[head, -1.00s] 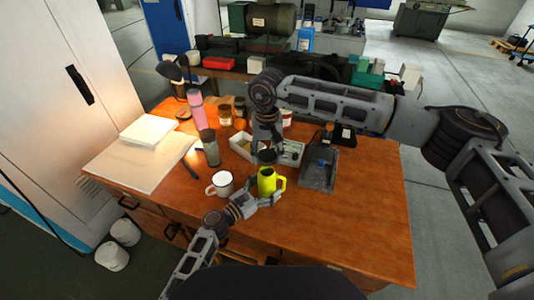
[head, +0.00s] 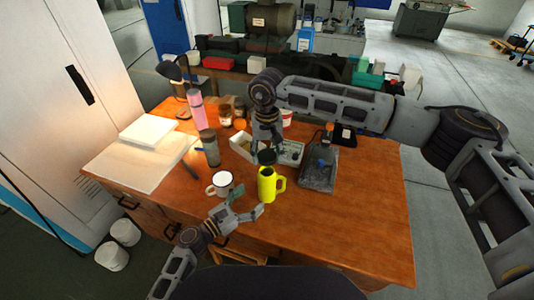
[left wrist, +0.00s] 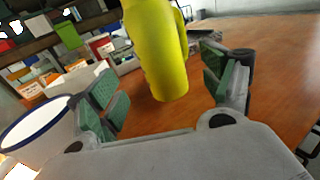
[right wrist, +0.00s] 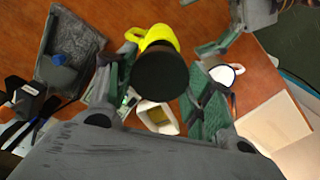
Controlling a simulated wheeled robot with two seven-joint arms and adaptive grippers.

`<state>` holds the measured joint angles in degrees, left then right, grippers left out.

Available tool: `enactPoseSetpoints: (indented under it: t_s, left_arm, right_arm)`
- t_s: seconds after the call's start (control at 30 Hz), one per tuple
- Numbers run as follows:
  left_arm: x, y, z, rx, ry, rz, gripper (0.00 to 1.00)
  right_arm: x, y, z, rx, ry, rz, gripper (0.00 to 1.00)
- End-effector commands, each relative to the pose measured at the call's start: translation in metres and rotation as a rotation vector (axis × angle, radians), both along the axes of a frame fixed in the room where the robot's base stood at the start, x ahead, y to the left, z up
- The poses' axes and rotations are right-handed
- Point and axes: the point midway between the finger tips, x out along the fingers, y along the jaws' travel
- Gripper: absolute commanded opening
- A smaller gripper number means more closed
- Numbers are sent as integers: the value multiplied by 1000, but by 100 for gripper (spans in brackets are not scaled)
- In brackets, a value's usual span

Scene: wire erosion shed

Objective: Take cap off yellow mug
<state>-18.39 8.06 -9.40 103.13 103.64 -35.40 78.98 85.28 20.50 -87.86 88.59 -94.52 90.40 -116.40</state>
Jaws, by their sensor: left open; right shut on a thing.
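The yellow mug (head: 266,188) stands upright on the wooden table, handle to the right. My right gripper (head: 267,151) comes down from above and is shut on the black cap (head: 267,158), just over the mug's top; a dark opening seems to show below it. In the right wrist view the cap (right wrist: 160,76) sits between the fingers, with the yellow mug (right wrist: 152,38) partly hidden behind. My left gripper (head: 248,203) is open and empty, a little in front and left of the mug. In the left wrist view the mug (left wrist: 158,50) stands beyond its spread fingers.
A white enamel mug (head: 222,183) stands close beside my left gripper. A grey tray (head: 318,178) is right of the yellow mug. A brown-grey flask (head: 210,150) and pink bottle (head: 196,110) stand behind left. The table's right front is clear.

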Motion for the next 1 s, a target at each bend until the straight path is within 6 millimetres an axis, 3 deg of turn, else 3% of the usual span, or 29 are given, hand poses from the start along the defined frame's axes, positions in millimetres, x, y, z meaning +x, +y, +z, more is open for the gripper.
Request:
enactPoseSetpoints:
  t_s: [0.4,1.0]
  left_arm:
    - [-25,25,0,1,1,-1,81]
    - [-26,27,0,1,0,-1,81]
  right_arm:
    - [0,0,0,0,0,0,23]
    - [0,0,0,0,0,0,23]
